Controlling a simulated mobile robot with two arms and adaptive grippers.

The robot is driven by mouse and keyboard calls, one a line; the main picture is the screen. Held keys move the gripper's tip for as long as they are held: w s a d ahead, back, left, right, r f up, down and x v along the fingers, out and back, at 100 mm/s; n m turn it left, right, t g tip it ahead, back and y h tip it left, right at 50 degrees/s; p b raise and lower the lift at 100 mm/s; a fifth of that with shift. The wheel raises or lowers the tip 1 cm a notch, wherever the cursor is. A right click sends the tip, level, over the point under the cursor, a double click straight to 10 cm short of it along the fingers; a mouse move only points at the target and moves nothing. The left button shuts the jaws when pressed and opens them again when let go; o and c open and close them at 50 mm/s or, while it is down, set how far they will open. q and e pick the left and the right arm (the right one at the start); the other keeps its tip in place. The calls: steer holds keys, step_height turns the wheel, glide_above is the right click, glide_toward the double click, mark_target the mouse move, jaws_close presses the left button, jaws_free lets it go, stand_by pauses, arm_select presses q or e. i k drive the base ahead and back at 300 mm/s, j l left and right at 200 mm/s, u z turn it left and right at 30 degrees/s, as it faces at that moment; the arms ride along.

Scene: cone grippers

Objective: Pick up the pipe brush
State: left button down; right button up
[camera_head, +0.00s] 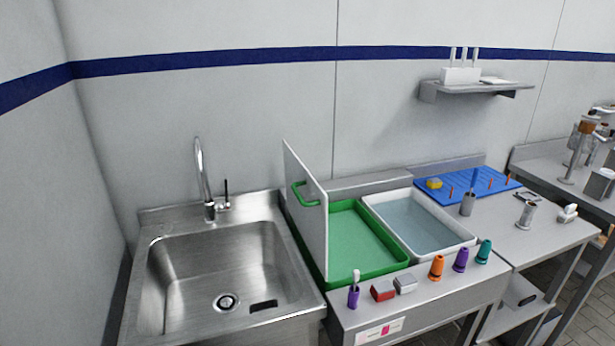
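A small brush with a white head (356,275) stands upright in a purple holder (353,297) at the front left of the steel counter. It looks like the pipe brush, but it is too small to be sure. Neither of my grippers shows in the head view.
A red block (383,291) and a grey block (405,283) lie right of the holder. Orange (436,268), purple (460,260) and teal (484,251) cones stand further right. Behind are a green tray (385,270), a white tray (455,240) and an upright panel (305,215). A sink (160,240) is left.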

mark_target(477, 170)
steer(key=i+l+z, duration=0.6)
steer(key=z, duration=0.15)
